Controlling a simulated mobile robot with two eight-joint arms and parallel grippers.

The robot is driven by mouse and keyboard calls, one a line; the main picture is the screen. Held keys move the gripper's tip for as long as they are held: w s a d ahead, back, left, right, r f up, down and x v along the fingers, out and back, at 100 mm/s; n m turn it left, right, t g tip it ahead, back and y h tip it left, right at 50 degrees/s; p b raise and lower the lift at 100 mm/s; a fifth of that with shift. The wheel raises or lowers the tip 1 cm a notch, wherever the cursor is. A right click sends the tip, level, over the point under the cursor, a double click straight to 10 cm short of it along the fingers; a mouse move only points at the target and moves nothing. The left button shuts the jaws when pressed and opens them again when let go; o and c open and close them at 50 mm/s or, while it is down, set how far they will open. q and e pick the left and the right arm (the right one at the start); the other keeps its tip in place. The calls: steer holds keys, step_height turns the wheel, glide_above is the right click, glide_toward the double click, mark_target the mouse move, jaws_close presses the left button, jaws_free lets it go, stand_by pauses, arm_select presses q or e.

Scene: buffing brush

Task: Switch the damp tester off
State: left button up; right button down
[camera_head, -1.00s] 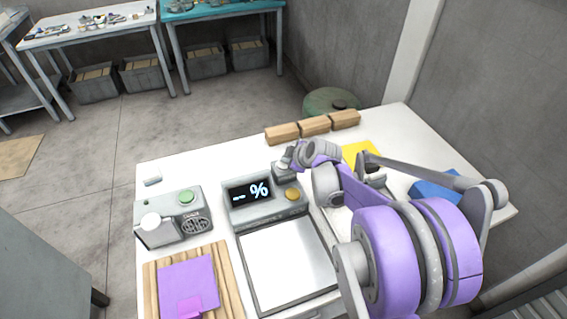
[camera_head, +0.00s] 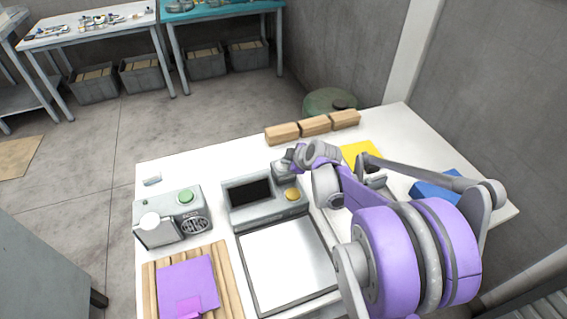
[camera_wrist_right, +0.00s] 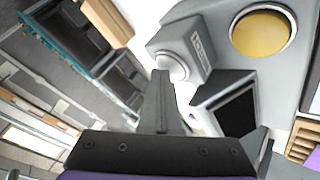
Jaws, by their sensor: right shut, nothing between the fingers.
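The damp tester (camera_head: 265,212) is a grey unit with a dark, blank display (camera_head: 250,191), a round yellow button (camera_head: 292,195) and a pale flat plate (camera_head: 287,262) in front. A small grey labelled box with a round silver button (camera_wrist_right: 173,66) stands at its back corner. My right gripper (camera_wrist_right: 161,78) is shut and empty, its fingertips right by the silver button; I cannot tell if they touch it. In the head view my right gripper (camera_head: 291,156) is small and partly hidden by its wrist. My left gripper is not in view.
Left of the tester stand a grey device with a green button (camera_head: 186,196) and a slatted wooden board (camera_head: 228,270) carrying purple sheets. Wooden blocks (camera_head: 314,125) line the back edge. A yellow sheet (camera_head: 360,153) and a blue object (camera_head: 432,189) lie on the right, near my arm.

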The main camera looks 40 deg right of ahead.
mark_target(286, 166)
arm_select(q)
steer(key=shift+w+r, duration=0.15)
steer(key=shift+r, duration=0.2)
arm_select(e)
steer(key=shift+r, duration=0.4)
arm_select(q)
steer(key=shift+p, duration=0.3)
arm_select(e)
steer(key=shift+r+p, duration=0.3)
steer(key=shift+r, duration=0.4)
steer(key=shift+w+r+p, duration=0.1)
steer(key=shift+r+p, duration=1.3)
steer(key=shift+r, duration=1)
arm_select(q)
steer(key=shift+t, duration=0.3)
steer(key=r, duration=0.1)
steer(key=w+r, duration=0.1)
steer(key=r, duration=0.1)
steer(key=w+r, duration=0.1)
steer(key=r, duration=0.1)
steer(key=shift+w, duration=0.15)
arm_select(e)
steer(key=shift+f, duration=0.1)
